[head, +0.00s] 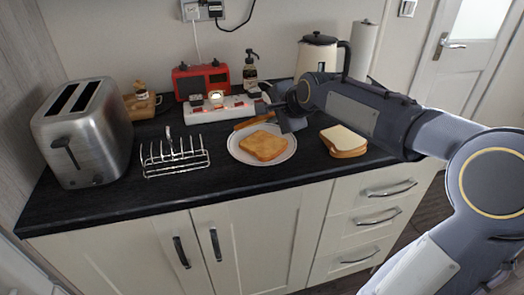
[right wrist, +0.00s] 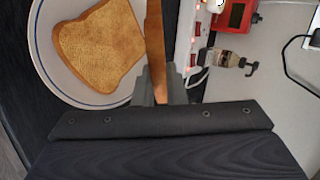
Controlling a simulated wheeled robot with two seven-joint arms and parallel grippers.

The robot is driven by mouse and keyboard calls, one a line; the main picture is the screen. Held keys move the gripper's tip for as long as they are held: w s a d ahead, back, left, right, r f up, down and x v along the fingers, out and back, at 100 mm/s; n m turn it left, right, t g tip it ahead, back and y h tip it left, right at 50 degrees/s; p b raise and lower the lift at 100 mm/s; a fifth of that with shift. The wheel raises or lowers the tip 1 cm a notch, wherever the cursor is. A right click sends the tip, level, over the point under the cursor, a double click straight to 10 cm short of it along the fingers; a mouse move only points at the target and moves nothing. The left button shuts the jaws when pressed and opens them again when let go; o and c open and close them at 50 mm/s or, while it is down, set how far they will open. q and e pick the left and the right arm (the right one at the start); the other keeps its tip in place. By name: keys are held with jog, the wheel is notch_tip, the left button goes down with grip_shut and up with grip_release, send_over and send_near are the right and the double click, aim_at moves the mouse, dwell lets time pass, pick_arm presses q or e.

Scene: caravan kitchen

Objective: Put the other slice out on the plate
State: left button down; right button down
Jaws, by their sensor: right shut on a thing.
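A toasted slice (head: 263,146) lies flat on the white plate (head: 240,159) in the middle of the counter. It also shows in the right wrist view (right wrist: 98,45), on the blue-rimmed plate (right wrist: 50,72). My right gripper (head: 276,113) is just behind the plate, shut on a long wooden utensil (head: 252,121); the utensil also runs up from the fingers in the right wrist view (right wrist: 154,40). Its exact kind is unclear. The steel toaster (head: 85,135) stands at the left; its two slots look dark and I see no slice in them. My left gripper is out of view.
A wire toast rack (head: 175,158) stands between toaster and plate. Bread slices (head: 344,141) are stacked right of the plate. Behind are a white power strip (head: 213,109), red radio (head: 201,81), pump bottle (head: 251,68) and kettle (head: 317,55). The front counter strip is clear.

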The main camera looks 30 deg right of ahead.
jog(key=shift+f, duration=0.45)
jog(key=c, duration=1.6)
grip_release()
jog(key=shift+p+v, duration=1.4)
jog(key=shift+v, duration=2.65)
